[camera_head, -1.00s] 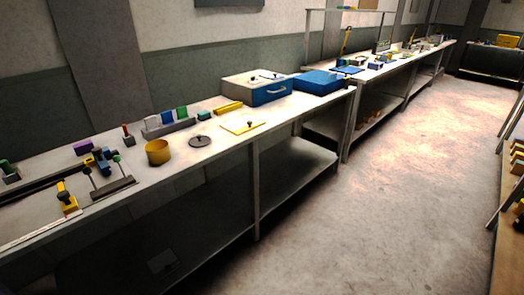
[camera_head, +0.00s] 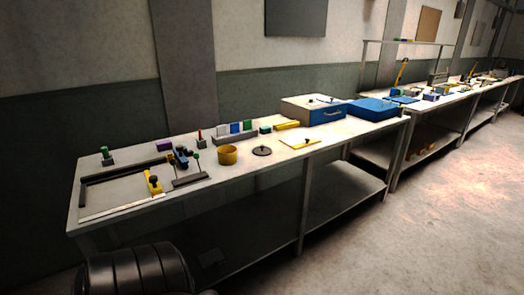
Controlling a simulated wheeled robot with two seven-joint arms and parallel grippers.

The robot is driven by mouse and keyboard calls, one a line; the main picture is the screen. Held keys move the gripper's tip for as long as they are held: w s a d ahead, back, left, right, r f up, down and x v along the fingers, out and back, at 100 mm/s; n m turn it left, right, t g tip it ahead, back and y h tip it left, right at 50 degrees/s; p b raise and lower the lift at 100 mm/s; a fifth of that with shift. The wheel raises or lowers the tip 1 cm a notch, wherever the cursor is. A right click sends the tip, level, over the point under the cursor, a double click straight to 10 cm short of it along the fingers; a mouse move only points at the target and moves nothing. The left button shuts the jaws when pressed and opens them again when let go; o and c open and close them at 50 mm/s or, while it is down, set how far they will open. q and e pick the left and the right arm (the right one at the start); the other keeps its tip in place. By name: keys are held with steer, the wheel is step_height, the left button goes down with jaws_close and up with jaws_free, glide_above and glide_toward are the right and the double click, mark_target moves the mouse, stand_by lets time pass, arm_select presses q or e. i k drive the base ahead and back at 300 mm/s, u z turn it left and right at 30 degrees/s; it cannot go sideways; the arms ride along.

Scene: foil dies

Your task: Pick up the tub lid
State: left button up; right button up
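A dark round lid (camera_head: 262,151) with a small knob on top lies flat on the workbench, and I take it to be the tub lid. A yellow round tub (camera_head: 228,154) stands upright just left of the lid, apart from it. What is inside the tub cannot be made out. Neither of my grippers shows in the head view.
The workbench (camera_head: 207,192) also carries a blue-and-grey drawer box (camera_head: 327,118), a blue box (camera_head: 376,109), a rack of coloured blocks (camera_head: 237,138) and a black L-shaped frame (camera_head: 120,172). A lower shelf (camera_head: 340,195) runs beneath. The floor at right is clear.

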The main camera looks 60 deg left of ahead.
mark_target(261, 151)
steer(key=u, duration=0.05)
steer(key=i, duration=1.9)
steer(key=u, duration=0.65)
steer(key=i, duration=1.5)
steer(key=u, duration=1.55)
steer(key=i, duration=0.9)
steer(key=u, duration=0.65)
